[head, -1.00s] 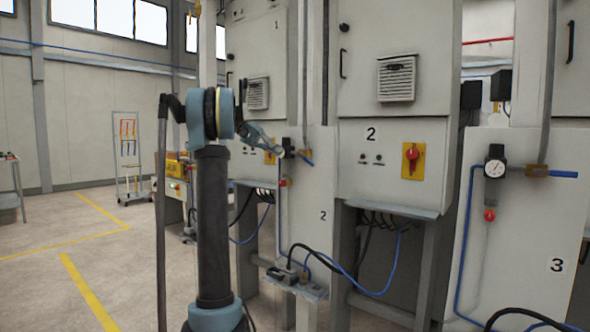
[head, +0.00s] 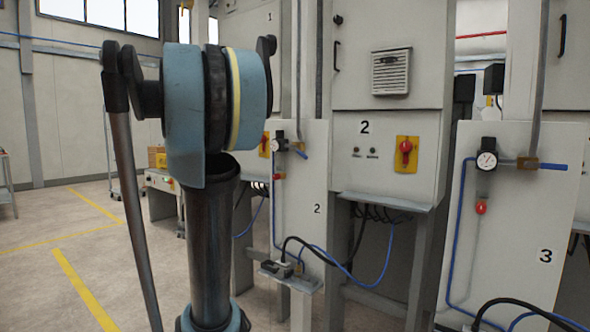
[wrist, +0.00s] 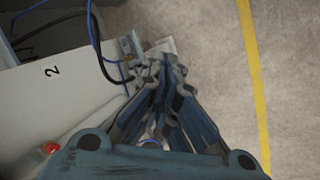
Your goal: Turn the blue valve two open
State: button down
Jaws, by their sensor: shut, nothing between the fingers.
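The blue valve handle (head: 299,153) of unit two sits at the top right of the small panel (head: 310,185) marked 2, beside a round gauge (head: 279,145). It points right and slants slightly down. My gripper (wrist: 160,68) shows in the wrist view, with its fingertips together and nothing seen between them. The panel marked 2 lies to its left there (wrist: 88,90). In the head view my gripper is not seen, and my large arm joint stands left of the gauge. I cannot pick out the blue handle in the wrist view.
A red knob (head: 277,176) is below the gauge. A red switch on a yellow plate (head: 406,152) is on the cabinet to the right. Another blue handle (head: 550,166) is on panel 3 (head: 520,220). Cables hang below. Open floor (head: 90,220) is at left.

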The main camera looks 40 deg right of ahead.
jog(key=s+a+f+n+t+y, duration=0.2)
jog(key=s+a+f, duration=0.55)
jog(key=f, duration=0.35)
jog(key=n+g+h, duration=0.5)
jog(key=n+h, duration=0.5)
jog(key=h, duration=1.2)
send_near(299, 152)
jog(key=d+f, duration=0.1)
jog(key=d, duration=0.6)
jog(key=shift+s+d+r, duration=0.15)
jog(key=shift+s+r, duration=0.35)
jog(key=shift+r, duration=0.2)
